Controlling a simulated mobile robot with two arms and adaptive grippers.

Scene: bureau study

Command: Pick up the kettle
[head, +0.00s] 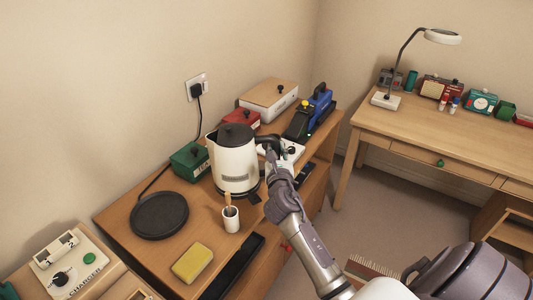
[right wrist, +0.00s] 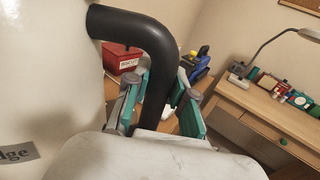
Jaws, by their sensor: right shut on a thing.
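The kettle (head: 233,164) is cream with a black lid and a black handle, and it is upright over the wooden cabinet top. My right gripper (head: 275,163) is at its right side, shut on the black handle. In the right wrist view, the handle (right wrist: 158,55) passes down between the fingers of my right gripper (right wrist: 162,98), and the cream kettle body (right wrist: 50,80) fills the left. I cannot tell whether the kettle's bottom touches the cabinet top. A round black plate (head: 159,215) lies to its left, apart from it. My left gripper is not in view.
A white cup (head: 230,219) with a wooden-handled thing stands in front of the kettle, near a yellow sponge-like block (head: 192,263). A green box (head: 189,161), a red box (head: 241,120) and a blue-black device (head: 311,112) stand behind. A desk (head: 430,139) is at right.

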